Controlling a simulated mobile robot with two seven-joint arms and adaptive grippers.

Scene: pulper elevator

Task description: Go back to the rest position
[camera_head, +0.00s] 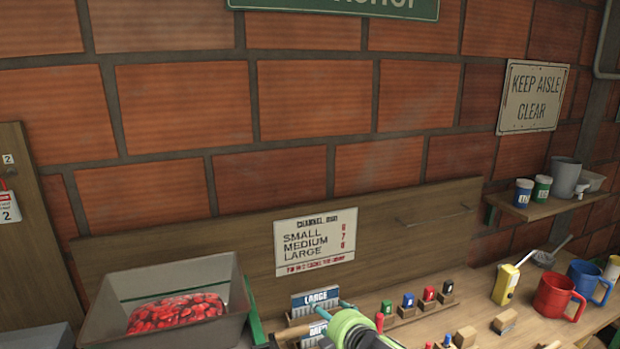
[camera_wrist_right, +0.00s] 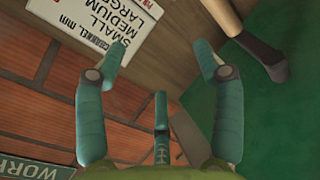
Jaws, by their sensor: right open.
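My right gripper (camera_head: 333,308) shows at the bottom middle of the head view, with a green body and teal fingers. It is just in front of the LARGE card (camera_head: 318,297). In the right wrist view its teal fingers (camera_wrist_right: 162,62) are spread apart with nothing between them. The gripper hides part of the cards and the bench behind it. My left gripper is not in view.
A grey bin (camera_head: 225,325) with red cherries stands at left. The channel sign (camera_head: 315,241) leans behind. Several small coloured blocks, a yellow device (camera_head: 505,284) and a red mug (camera_head: 557,296) stand at right. The wrist view shows a wooden-handled tool (camera_wrist_right: 264,60) over a green surface.

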